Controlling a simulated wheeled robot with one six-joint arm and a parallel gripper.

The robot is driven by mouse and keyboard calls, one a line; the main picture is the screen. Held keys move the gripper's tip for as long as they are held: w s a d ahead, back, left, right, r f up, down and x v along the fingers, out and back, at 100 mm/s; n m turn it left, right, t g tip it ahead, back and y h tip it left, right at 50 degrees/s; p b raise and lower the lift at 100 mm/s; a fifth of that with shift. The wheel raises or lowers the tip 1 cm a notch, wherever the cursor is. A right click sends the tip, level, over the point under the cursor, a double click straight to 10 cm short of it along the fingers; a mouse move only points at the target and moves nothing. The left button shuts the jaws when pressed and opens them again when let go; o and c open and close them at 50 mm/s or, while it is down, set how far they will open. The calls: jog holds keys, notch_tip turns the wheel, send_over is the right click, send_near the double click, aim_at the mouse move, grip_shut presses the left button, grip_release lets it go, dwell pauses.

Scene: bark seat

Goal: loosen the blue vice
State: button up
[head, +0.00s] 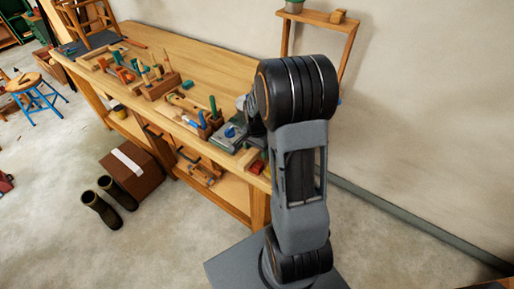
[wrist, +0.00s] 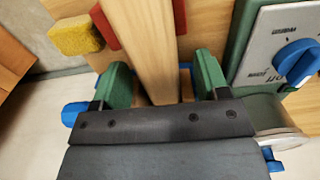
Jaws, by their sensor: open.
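In the wrist view my gripper (wrist: 162,66) is open, with its two green fingers spread to either side of a wooden bar (wrist: 148,35). I see a gap between the bar and each finger, and cannot tell how deep the fingers reach. Blue parts, seemingly of the blue vice (wrist: 74,114), show left of the gripper, behind the fingers and at the lower right. Most of the vice is hidden by my gripper, and its handle cannot be made out surely. In the head view my arm hides the gripper.
A panel with a blue knob (wrist: 297,61) stands close on the right in the wrist view. A yellow block (wrist: 76,36) and red pieces (wrist: 105,26) lie beyond the fingers. The workbench (head: 190,52) holds many tools. Boots (head: 103,210) and a box (head: 133,170) stand on the floor.

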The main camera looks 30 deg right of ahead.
jog(key=shift+c, duration=0.4)
jog(key=c, duration=1)
jog(key=shift+c, duration=0.2)
jog(key=shift+s+d, duration=0.1)
jog(key=shift+s, duration=0.1)
jog(key=o, duration=1.4)
jog(key=shift+o, duration=0.2)
jog(key=shift+r, duration=0.15)
